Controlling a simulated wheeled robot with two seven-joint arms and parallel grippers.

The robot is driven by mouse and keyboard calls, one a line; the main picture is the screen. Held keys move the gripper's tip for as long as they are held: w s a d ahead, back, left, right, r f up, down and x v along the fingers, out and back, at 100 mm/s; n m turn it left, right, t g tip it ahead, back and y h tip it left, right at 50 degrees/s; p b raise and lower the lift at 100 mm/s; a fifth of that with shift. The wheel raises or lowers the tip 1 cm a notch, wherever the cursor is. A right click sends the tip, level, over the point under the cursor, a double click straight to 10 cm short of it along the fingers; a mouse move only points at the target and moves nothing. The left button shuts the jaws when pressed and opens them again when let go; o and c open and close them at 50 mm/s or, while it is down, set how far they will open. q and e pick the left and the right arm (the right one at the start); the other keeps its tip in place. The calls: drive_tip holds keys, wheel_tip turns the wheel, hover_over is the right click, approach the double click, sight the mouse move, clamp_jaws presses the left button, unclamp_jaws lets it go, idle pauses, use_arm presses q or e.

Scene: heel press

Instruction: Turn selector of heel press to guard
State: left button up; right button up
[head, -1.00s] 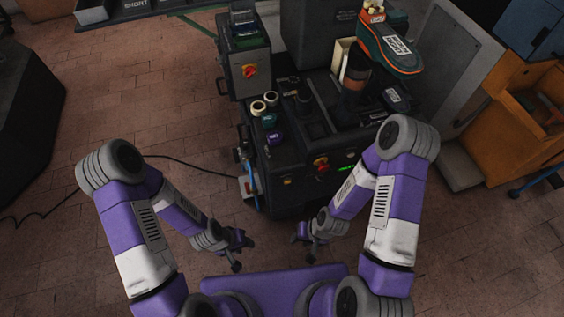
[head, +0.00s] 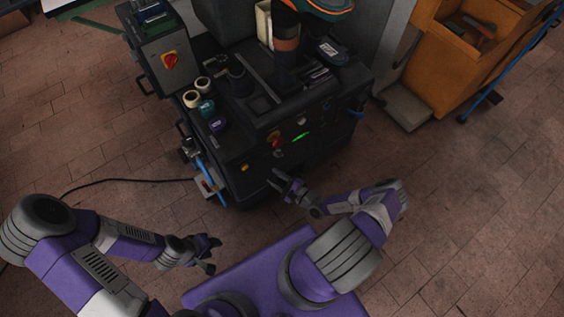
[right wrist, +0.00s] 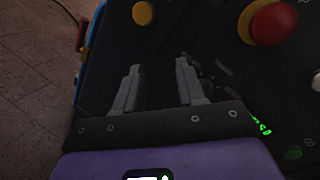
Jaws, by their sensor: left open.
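The heel press (head: 265,110) is the dark machine in the upper middle of the head view. Its front panel carries a red knob on yellow (head: 274,138), a pale knob (head: 301,121), a yellow button (head: 244,167) and green lit text (head: 300,137). I cannot tell which control is the guard selector; labels are unreadable. My right gripper (head: 280,180) is just in front of the panel, fingers apart and empty. In the right wrist view its fingers (right wrist: 158,85) point at the dark panel, below the yellow button and red mushroom button (right wrist: 270,22). My left gripper (head: 213,255) is open and empty, lower left.
A grey box with a red switch (head: 170,60) stands at the press's left. An orange cabinet (head: 455,65) stands at right. The brick floor (head: 470,190) is open.

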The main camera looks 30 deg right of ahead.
sight(279, 155)
drive_tip(key=d+f+m+t+h, duration=0.2)
drive_tip(key=d+m+h, duration=0.1)
drive_tip(key=d+h, duration=0.3)
drive_tip(key=w+b, duration=0.3)
drive_tip(key=w, duration=0.4)
drive_tip(key=shift+d+y, duration=0.3)
drive_tip(key=shift+d, duration=0.05)
clamp_jaws()
